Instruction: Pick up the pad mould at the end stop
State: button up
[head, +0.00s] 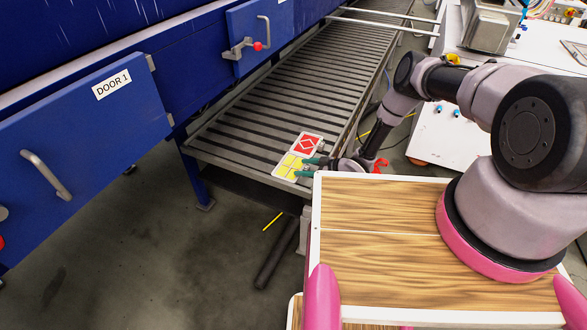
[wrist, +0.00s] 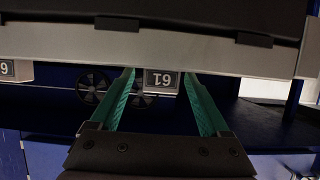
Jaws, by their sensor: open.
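The pad mould (head: 297,153) is a flat pale plate with red and yellow pads. It lies at the near end of the roller conveyor, in the head view. My gripper (head: 304,168) has green fingers and is at the mould's near right edge, by the yellow pads. The fingers are apart, and I cannot tell whether they touch the mould. In the wrist view my gripper (wrist: 158,75) is open, with a small number plate (wrist: 161,79) showing between the fingertips. I cannot make out the mould in that view.
The roller conveyor (head: 285,85) runs away beside blue cabinets with a door marked DOOR 1 (head: 85,125). My wood-topped base stands close to the conveyor's end. A grey rail (wrist: 155,52) crosses the wrist view just beyond the fingertips. A white bench (head: 455,135) stands at the right.

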grip_shut()
jog(key=shift+r, duration=0.1)
